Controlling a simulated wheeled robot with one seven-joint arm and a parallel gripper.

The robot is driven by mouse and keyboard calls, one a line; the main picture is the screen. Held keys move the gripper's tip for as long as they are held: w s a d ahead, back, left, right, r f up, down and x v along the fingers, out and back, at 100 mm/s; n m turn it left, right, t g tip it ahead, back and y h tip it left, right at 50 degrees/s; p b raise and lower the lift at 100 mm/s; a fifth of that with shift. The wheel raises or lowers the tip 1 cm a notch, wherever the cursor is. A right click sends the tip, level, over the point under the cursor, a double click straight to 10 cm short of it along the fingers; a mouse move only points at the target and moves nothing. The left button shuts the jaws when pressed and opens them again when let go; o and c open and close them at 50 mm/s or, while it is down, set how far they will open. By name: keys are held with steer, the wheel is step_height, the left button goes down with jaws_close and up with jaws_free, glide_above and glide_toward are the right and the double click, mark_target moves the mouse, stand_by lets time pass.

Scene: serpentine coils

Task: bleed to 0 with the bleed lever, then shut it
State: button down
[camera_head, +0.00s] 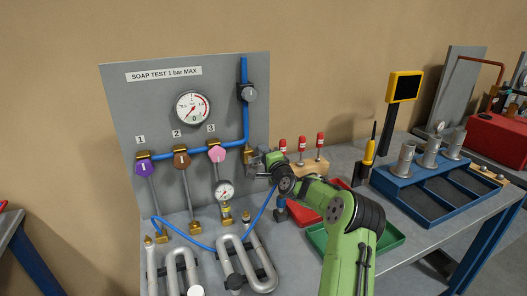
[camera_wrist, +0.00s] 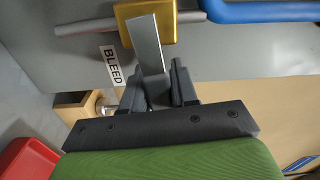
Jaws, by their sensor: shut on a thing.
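In the wrist view, the flat grey bleed lever (camera_wrist: 147,42) sticks out from a brass valve body (camera_wrist: 186,27) beside a BLEED label (camera_wrist: 110,66). My gripper (camera_wrist: 157,84) is shut on the lever's free end. In the head view, my gripper (camera_head: 263,161) is at the right edge of the upright panel (camera_head: 240,85), at the end of the blue pipe; it mostly hides the lever. The large dial gauge (camera_head: 193,107) is on the panel and a smaller gauge (camera_head: 224,191) is below. Their needles are too small to read surely.
Purple (camera_head: 145,168), brown (camera_head: 182,160) and pink (camera_head: 217,153) valve knobs sit left of my gripper. Red-topped items (camera_head: 301,144) stand in a wooden block to the right. Metal coils (camera_head: 240,262), a green tray (camera_head: 389,238) and a blue rack (camera_head: 420,195) occupy the bench.

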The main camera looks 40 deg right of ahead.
steer(key=shift+f+m, duration=0.3)
steer(key=shift+m, duration=0.3)
steer(key=shift+f, duration=0.1)
steer(key=c, duration=1)
jaws_free()
steer(key=shift+o, duration=0.2)
steer(key=shift+s, duration=0.15)
steer(key=b+v, duration=0.1)
steer(key=v, duration=1.4)
steer(key=shift+s, duration=0.3)
steer(key=shift+w+a, duration=0.1)
steer(key=shift+a, duration=0.05)
